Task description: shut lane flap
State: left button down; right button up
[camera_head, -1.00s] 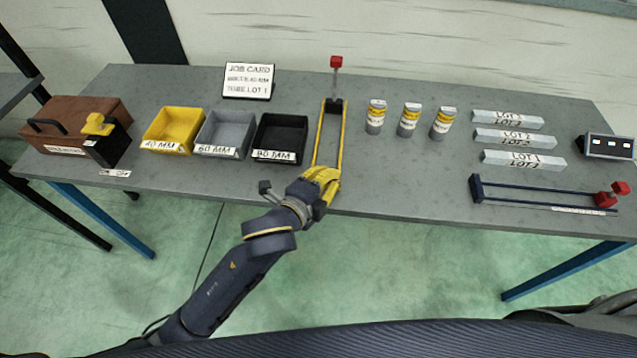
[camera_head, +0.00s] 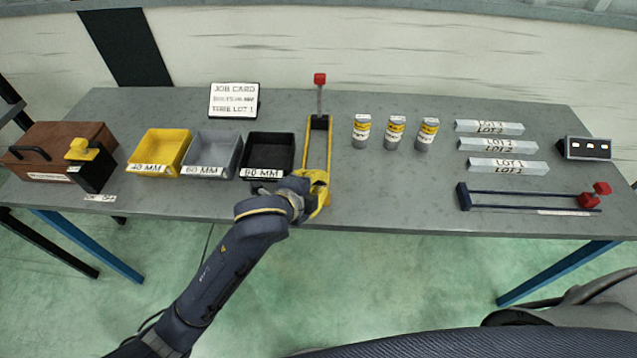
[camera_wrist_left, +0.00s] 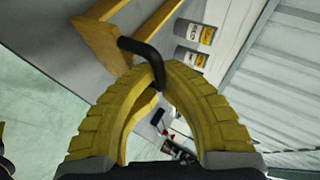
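The lane (camera_head: 329,150) is a narrow yellow-edged frame on the grey table, with a red-knobbed post (camera_head: 320,92) at its far end. My left gripper (camera_head: 318,200) is at the lane's near end, at the table's front edge, and covers that end. In the left wrist view, a black bent handle (camera_wrist_left: 142,50) beside yellow bars (camera_wrist_left: 100,38) passes between the curved yellow fingertips (camera_wrist_left: 162,78), which are close around it. The flap itself and its angle are not clear behind the gripper. My right gripper is not in view.
Yellow (camera_head: 160,150), grey (camera_head: 213,153) and black (camera_head: 268,152) bins stand left of the lane. Several labelled canisters (camera_head: 395,133) stand to its right. Labelled bars (camera_head: 500,146) and a blue rail fixture (camera_head: 525,198) lie farther right. A job card (camera_head: 234,100) stands behind.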

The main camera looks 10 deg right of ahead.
pick_arm(q)
jog(key=shift+w+a+f, duration=0.15)
jog(key=shift+w+a, duration=0.15)
jog(key=shift+a, duration=0.1)
jog(key=c, duration=1.6)
grip_release()
jog(key=shift+c, duration=0.2)
jog(key=shift+o, duration=0.7)
jog(key=shift+s+d, duration=0.1)
jog(key=shift+s, duration=0.05)
jog(key=shift+s+d, duration=0.1)
jog(key=v, duration=0.7)
jog(key=shift+a+r, duration=0.25)
jog(key=shift+a, duration=0.05)
